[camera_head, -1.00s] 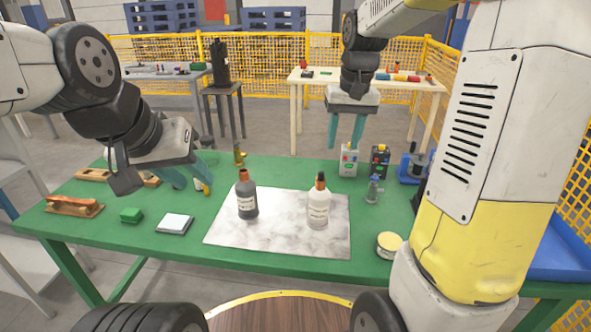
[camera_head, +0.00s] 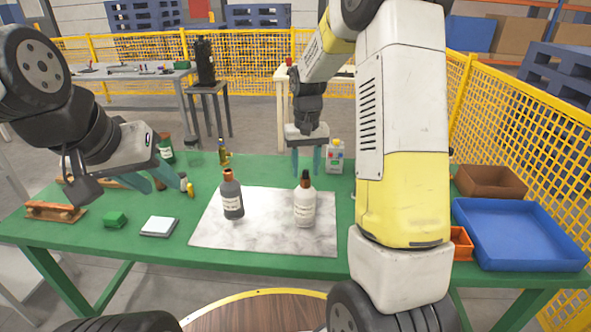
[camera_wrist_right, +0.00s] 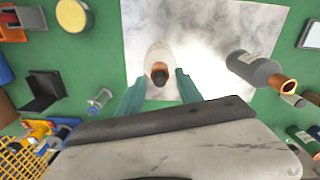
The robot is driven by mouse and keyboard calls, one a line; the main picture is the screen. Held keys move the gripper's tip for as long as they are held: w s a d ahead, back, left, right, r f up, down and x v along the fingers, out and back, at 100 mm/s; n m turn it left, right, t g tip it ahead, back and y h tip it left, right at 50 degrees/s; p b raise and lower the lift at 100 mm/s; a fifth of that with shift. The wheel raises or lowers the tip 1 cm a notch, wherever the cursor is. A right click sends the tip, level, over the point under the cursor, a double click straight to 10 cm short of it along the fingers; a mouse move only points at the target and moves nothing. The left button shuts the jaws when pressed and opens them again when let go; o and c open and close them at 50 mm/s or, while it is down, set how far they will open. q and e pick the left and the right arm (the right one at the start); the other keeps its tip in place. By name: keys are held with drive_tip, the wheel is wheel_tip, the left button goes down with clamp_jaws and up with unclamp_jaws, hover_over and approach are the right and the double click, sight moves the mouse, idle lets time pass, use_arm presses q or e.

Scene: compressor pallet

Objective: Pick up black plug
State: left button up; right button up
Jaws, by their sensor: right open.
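A white bottle (camera_head: 305,206) stands upright on the marble board (camera_head: 262,240). Its brown collar is topped by a black plug (camera_head: 305,175), which I also see from above in the right wrist view (camera_wrist_right: 159,75). My right gripper (camera_head: 306,163) is open and empty. In the right wrist view its fingers (camera_wrist_right: 160,88) show on either side of the bottle's top, apart from it. A dark grey bottle (camera_head: 232,200) with an orange-brown top stands to the left on the board. My left gripper (camera_head: 158,184) hangs open and empty over the table's left part.
The green table (camera_head: 290,262) also holds a green block (camera_head: 115,219), a white-topped square pad (camera_head: 159,226) and a wooden plane (camera_head: 52,211). A grey-white container (camera_head: 335,158) stands behind the right gripper. A blue tray (camera_head: 520,236) and a brown bin (camera_head: 490,181) are at right.

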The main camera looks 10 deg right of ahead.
drive_tip(key=shift+f, duration=0.1)
drive_tip(key=shift+c, duration=0.2)
clamp_jaws()
